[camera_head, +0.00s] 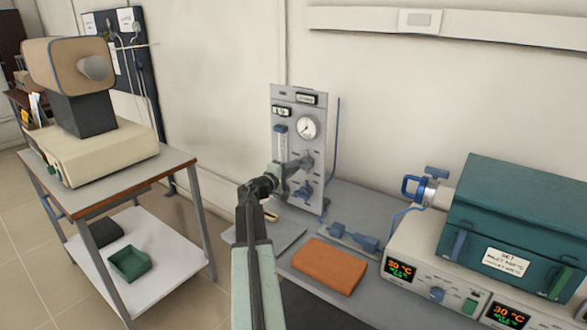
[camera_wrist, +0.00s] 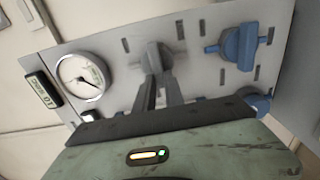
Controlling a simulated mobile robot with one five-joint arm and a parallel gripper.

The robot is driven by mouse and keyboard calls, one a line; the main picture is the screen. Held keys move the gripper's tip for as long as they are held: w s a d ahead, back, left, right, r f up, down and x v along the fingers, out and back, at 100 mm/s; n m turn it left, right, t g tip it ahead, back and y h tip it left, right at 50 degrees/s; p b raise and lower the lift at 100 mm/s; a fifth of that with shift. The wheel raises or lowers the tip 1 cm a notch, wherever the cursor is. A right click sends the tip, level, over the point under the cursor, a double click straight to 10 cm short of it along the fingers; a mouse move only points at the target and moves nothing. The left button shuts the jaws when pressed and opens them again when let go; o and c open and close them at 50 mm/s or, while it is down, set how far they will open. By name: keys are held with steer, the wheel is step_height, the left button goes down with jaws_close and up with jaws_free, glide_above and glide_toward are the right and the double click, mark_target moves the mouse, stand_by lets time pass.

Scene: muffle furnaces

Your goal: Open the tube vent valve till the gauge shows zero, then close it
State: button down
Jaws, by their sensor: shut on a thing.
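The grey upright gas panel (camera_head: 284,98) stands against the wall behind the bench. Its round white gauge (camera_head: 308,127) is also in the wrist view (camera_wrist: 82,74), with a dark needle off to one side; the scale is too small to read. My gripper (camera_head: 301,163) reaches the panel below the gauge. In the wrist view my gripper (camera_wrist: 160,82) has its two fingers shut on a grey knob (camera_wrist: 153,54). A blue valve handle (camera_head: 303,191) sits below it on the panel, apart from the fingers, and shows at the right in the wrist view (camera_wrist: 238,47). The knob's label is unreadable.
A flowmeter (camera_head: 281,142) is left of the gauge. A teal tube furnace (camera_head: 520,220) stands right. A cart (camera_head: 180,165) with a beige instrument stands left.

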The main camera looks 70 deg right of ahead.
steer(key=c, duration=1.4)
jaws_free()
steer(key=shift+w+d, duration=0.1)
steer(key=shift+c, duration=0.2)
steer(key=v, duration=0.8)
